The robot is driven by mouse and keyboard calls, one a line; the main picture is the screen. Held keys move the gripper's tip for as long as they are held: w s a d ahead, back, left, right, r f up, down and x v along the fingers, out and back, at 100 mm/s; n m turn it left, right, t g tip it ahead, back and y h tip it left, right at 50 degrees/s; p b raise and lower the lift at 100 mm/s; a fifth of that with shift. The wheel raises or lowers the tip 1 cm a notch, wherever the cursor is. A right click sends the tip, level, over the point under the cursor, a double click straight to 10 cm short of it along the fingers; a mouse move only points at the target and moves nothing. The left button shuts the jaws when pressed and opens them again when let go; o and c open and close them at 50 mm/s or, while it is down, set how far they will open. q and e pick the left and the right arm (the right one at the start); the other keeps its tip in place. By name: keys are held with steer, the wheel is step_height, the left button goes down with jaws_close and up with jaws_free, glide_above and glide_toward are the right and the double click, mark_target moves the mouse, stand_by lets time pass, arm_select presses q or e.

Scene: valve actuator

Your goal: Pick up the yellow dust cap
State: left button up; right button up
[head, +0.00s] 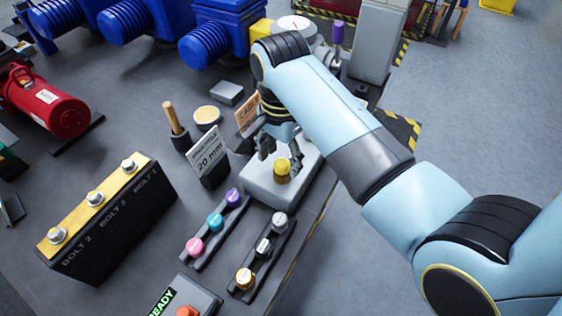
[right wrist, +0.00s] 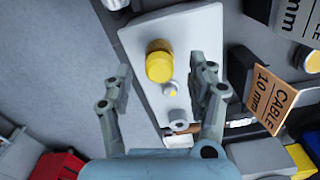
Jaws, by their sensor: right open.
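The yellow dust cap (head: 282,167) sits upright on a light grey block (head: 262,190) near the table's right edge. It also shows in the right wrist view (right wrist: 158,62), between the lines of my fingers and slightly beyond their tips. My right gripper (head: 280,158) is open, its fingers pointing down around the cap's area; in the right wrist view the open fingers (right wrist: 165,72) have nothing between them. I cannot tell whether a finger touches the cap. My left gripper is not in view.
An orange cable sign (head: 248,113) stands close beside my right gripper. A 20 mm sign (head: 209,162) stands to the left. Racks with coloured knobs (head: 233,197) lie in front of the block. A bolt box (head: 108,205) is at left. Bare floor lies right of the table.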

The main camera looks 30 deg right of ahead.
steer(key=shift+d+f, duration=0.1)
steer(key=shift+f, duration=0.65)
steer(key=c, duration=0.9)
steer(key=shift+r, duration=0.1)
